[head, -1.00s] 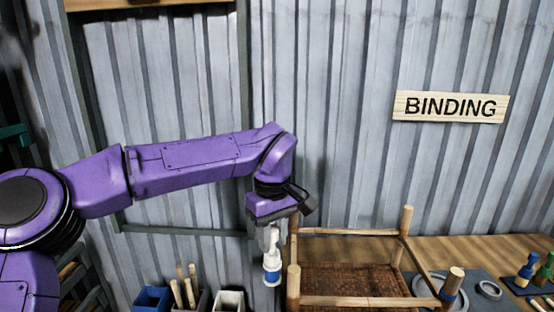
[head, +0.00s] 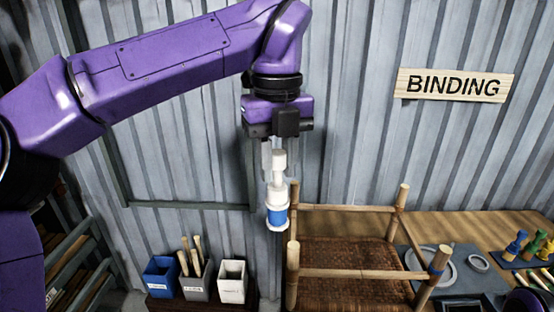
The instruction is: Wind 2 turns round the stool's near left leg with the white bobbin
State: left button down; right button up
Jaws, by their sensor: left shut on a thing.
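The stool stands legs up at the lower middle, its woven seat (head: 350,262) below the rails. Its near left leg (head: 293,275) is the light wooden post at the front left. The bobbin hangs upright just left of the stool, above the near left leg's top in the picture. I cannot make out a strand between bobbin and leg. My right gripper does not show.
Blue (head: 162,277), grey (head: 197,283) and white (head: 232,281) bins stand left of the stool; the grey one holds sticks. Right of it on the wooden bench (head: 470,225) are a grey ring (head: 479,262) and coloured bobbins (head: 516,243). A BINDING sign (head: 456,85) hangs on the wall.

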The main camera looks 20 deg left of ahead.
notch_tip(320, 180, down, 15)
jog(key=b, duration=1.4)
jog(key=shift+b, duration=0.35)
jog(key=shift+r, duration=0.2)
